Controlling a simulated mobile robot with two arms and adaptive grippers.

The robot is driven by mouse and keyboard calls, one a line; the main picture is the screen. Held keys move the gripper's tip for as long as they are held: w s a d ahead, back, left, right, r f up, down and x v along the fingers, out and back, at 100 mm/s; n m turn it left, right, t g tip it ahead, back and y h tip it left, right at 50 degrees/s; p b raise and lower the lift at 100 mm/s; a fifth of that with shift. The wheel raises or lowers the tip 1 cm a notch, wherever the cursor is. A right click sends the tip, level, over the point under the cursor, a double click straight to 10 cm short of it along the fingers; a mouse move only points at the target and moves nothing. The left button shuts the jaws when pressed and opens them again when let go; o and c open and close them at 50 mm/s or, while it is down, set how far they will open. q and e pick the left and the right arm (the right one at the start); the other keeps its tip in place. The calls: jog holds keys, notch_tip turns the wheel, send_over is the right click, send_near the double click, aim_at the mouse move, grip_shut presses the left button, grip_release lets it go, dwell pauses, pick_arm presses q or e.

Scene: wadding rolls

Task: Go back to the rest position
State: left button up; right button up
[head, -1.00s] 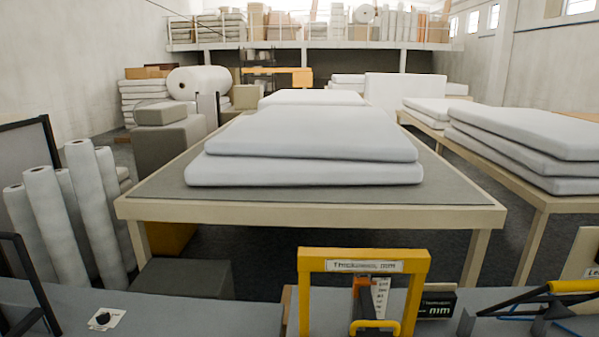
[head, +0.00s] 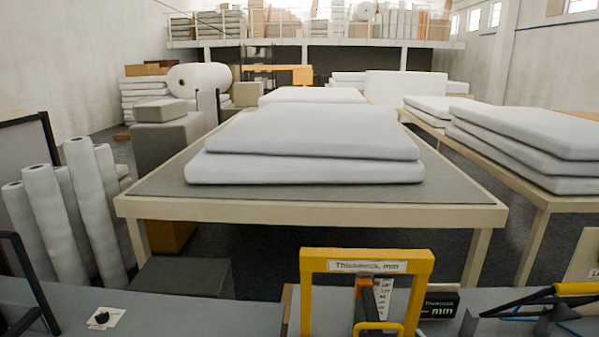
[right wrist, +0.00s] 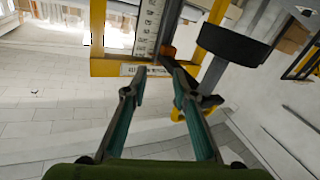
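My right gripper (right wrist: 155,72) shows only in the right wrist view. Its two teal fingers are apart, with nothing seen between them. Beyond the fingertips is a yellow thickness gauge frame (right wrist: 112,67) with a white ruler scale (right wrist: 150,28) and a small orange part (right wrist: 168,52). I cannot tell if the fingers touch it. In the head view the yellow gauge (head: 367,254) stands upright at the bottom, right of the middle, with its lower end cut off. My left gripper is in neither view.
A grey worktop (head: 200,314) runs along the bottom. It holds a black display box (head: 440,304) and a yellow-handled tool (head: 575,288). Behind, stacked white wadding slabs (head: 305,170) lie on a wooden table (head: 310,213). White rolls (head: 60,220) stand at left.

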jog(key=s+f+m+g+h, duration=0.3)
jog(key=s+f+m+h, duration=0.15)
jog(key=f, duration=0.25)
jog(key=s+a+f+g+h, duration=0.15)
jog(key=s+f+g, duration=0.3)
jog(key=s, duration=0.75)
jog(key=s+a+f+g, duration=0.3)
jog(key=s+g, duration=0.3)
jog(key=s, duration=0.6)
notch_tip(320, 180, down, 28)
jog(key=s+f+g+b, duration=0.1)
jog(key=b, duration=0.3)
jog(key=s+d+f+g+b, duration=0.1)
jog(key=s+d+f+b, duration=0.2)
jog(key=s+f, duration=1.4)
notch_tip(320, 180, down, 4)
jog(key=shift+s+d+r+n+h+b, duration=0.1)
jog(key=shift+s+d+n+h+b, duration=0.1)
jog(key=shift+s+n+h+b, duration=0.15)
